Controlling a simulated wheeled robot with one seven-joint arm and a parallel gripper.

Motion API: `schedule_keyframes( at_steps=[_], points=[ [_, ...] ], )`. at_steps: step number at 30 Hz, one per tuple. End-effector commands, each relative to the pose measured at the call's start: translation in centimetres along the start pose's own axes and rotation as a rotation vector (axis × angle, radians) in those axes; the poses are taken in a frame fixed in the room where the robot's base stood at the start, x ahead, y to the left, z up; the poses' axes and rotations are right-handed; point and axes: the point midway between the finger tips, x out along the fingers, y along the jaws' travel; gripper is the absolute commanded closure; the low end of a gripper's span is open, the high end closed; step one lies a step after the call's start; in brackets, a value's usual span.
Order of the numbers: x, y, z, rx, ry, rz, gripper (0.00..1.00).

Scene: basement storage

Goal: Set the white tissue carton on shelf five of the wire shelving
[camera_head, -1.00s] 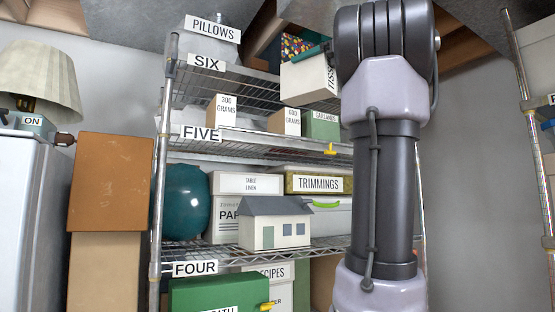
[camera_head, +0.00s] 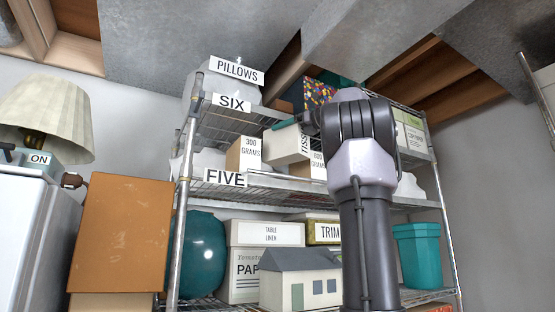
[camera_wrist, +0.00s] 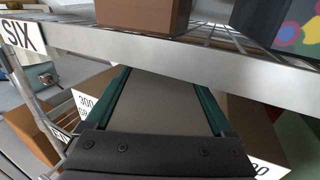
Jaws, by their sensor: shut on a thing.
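The white tissue carton (camera_head: 287,146), with "TISS" lettering on its side, is held by my gripper (camera_head: 303,122). In the wrist view the carton's pale top (camera_wrist: 160,100) lies between the two teal fingers of my gripper (camera_wrist: 164,84). The carton is in the gap between shelf six and shelf five (camera_head: 275,184) of the wire shelving, between the 300 grams box and the 600 grams box. Its lower edge shows above shelf five's front rail; I cannot tell whether it touches the shelf.
The 300 grams box (camera_head: 244,153) is close on the left, and the 600 grams box (camera_head: 318,165) close on the right. Shelf six's edge (camera_wrist: 200,60) passes just above the carton. A brown box sits on shelf six. A teal bin (camera_head: 417,255) stands lower right.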

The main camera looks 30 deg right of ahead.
Motion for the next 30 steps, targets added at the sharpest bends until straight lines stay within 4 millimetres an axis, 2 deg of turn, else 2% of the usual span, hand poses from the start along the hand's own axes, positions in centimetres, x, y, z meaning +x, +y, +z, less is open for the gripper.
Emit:
schedule_keyframes(
  at_steps=[3,12,26,30],
  points=[
    [2.4,-1.0,0.0,0.000,0.000,0.001,0.99],
    [6.5,-2.6,0.0,0.000,0.000,0.002,0.99],
    [6.3,-2.6,-3.6,0.002,0.000,0.000,0.99],
    [6.4,-2.6,-5.7,0.003,0.001,0.000,0.99]
  ],
)
